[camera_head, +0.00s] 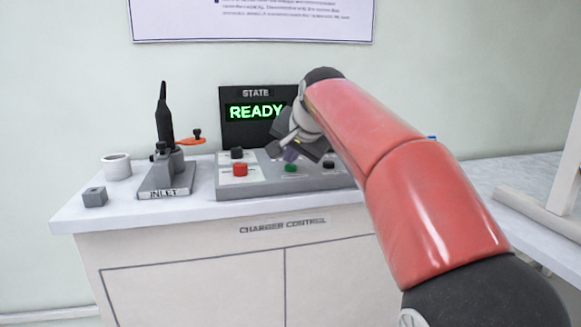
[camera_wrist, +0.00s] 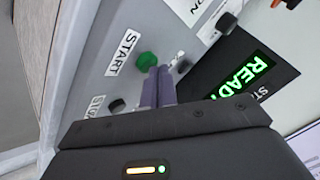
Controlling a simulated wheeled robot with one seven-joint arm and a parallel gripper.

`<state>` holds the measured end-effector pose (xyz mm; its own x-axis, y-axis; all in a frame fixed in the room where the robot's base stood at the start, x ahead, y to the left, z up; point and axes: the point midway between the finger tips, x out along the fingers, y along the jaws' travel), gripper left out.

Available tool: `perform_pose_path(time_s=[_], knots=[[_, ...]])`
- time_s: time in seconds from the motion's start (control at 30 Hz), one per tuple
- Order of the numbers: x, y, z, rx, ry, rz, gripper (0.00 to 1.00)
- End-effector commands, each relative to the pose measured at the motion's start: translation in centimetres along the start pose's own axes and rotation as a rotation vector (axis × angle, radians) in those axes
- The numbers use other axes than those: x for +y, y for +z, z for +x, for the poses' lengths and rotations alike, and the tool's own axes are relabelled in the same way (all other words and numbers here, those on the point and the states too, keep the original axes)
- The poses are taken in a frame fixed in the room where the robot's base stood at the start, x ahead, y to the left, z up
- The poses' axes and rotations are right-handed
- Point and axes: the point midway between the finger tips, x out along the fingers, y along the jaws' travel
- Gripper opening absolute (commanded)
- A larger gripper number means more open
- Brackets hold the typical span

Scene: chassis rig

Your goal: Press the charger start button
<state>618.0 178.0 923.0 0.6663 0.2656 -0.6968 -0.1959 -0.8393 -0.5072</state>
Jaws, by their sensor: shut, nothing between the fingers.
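The green button (camera_head: 291,168) is on the sloped grey charger control panel (camera_head: 262,188). In the wrist view the green button (camera_wrist: 147,60) sits beside a START label (camera_wrist: 123,53). My gripper (camera_head: 291,154) is shut and empty, just above and behind the green button in the head view. In the wrist view the closed purple fingertips (camera_wrist: 159,70) are right beside the button and overlap its edge; I cannot tell whether they touch it. The state screen (camera_head: 252,112) behind the panel reads READY in green.
A red button (camera_head: 240,169) and a black knob (camera_head: 237,153) are on the panel's left part. A black button (camera_head: 328,165) is right of the green one. The inlet stand (camera_head: 165,180), a white ring (camera_head: 117,166) and a grey block (camera_head: 95,196) stand left on the counter.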

Motion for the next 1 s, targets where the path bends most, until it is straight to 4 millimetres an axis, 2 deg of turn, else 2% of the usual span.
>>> perform_pose_path(time_s=[0.73, 1.0], knots=[[0.32, 0.32, 0.44, -0.001, 0.001, 0.0, 0.0], [-0.22, -0.24, -0.31, -0.001, 0.001, 0.0, 0.0]])
